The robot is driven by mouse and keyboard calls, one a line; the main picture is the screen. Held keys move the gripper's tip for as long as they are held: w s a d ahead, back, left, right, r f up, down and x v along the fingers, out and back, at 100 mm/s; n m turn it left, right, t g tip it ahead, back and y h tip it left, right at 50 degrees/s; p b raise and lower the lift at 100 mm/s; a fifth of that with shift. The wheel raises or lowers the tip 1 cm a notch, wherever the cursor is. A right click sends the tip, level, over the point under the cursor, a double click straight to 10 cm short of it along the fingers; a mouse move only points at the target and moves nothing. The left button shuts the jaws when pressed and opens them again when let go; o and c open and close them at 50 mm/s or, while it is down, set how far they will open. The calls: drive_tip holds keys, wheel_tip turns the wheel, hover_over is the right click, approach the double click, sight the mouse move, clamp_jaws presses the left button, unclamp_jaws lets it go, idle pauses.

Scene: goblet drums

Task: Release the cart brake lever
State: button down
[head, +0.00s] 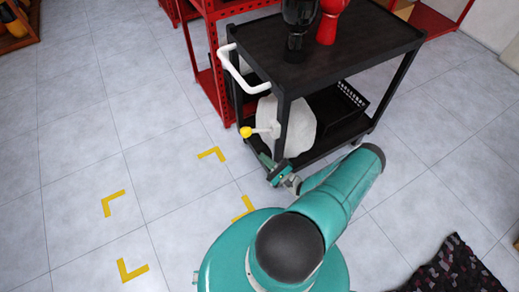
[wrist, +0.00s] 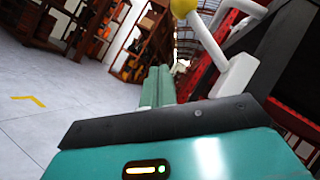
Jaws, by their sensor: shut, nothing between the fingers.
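The black cart (head: 345,40) stands at the upper middle of the head view. Its brake lever (head: 246,132) has a yellow ball knob on a short pale rod, sticking out left from a mount on the near cart leg. The wrist view shows the lever (wrist: 208,42) at the top, its rod running from a white block up to the yellow knob. My gripper (head: 266,160) is just below the lever, beside the cart leg. Its green fingers (wrist: 153,88) are together and empty. They look apart from the lever, to the left of its rod in the wrist view.
A dark goblet drum (head: 297,30) and a red one (head: 329,22) stand on the cart top. A white round thing (head: 300,125) and a black basket (head: 345,105) are on the lower shelf. A red rack (head: 210,50) is behind. Yellow floor marks (head: 113,203) lie on clear tiles at left.

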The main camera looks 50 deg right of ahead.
drive_tip(key=v, duration=0.3)
drive_tip(key=a+v, duration=0.1)
drive_tip(key=v, duration=0.1)
drive_tip(key=shift+f, duration=0.35)
drive_tip(key=shift+w, duration=0.1)
drive_tip(key=shift+d, duration=0.1)
